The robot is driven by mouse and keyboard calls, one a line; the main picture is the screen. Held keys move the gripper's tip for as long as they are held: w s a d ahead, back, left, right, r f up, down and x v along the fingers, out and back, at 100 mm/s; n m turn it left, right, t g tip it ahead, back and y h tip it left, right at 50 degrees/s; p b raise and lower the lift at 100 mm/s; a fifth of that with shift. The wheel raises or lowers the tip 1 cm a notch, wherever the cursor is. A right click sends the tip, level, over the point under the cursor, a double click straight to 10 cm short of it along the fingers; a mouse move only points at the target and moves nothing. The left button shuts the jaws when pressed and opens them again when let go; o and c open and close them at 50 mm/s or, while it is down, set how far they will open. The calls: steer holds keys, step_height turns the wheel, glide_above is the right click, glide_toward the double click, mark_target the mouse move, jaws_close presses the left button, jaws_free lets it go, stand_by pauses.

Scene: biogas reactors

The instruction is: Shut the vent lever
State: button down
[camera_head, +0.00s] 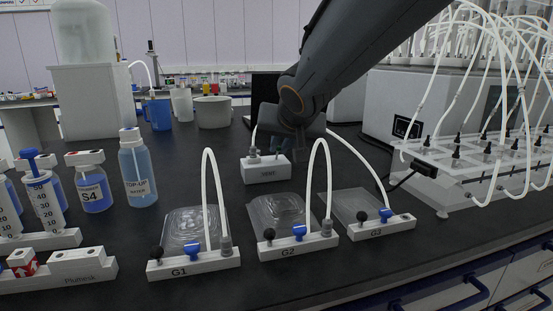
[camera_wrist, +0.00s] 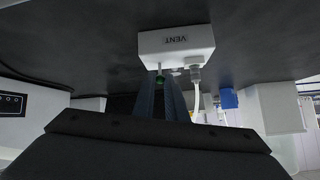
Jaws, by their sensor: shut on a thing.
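The white vent block (camera_head: 266,171), labelled VENT, stands on the black bench in the middle of the head view. It also shows in the wrist view (camera_wrist: 176,45), with its label upside down. The vent lever (camera_wrist: 160,81) is a small green-tipped piece on the block, beside a grey fitting with a white tube. My gripper (camera_wrist: 161,92) has its two dark fingers on either side of the lever and is shut on it. The lever's exact angle is hard to tell.
Gas-bag blocks G1 (camera_head: 195,265), G2 (camera_head: 297,246) and G3 (camera_head: 381,228) with arched white tubes stand in front. A Top-Up water bottle (camera_head: 138,172) and bottle S4 (camera_head: 90,186) are left. A tubed reactor rack (camera_head: 470,165) stands right. Bare bench lies left of the vent block.

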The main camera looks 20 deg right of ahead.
steer(key=shift+s+f+t+b, duration=0.15)
steer(key=shift+t+b, duration=0.25)
steer(key=shift+b, duration=1.4)
steer(key=c, duration=1.8)
jaws_free()
steer(key=shift+o, duration=0.2)
steer(key=shift+s, duration=0.1)
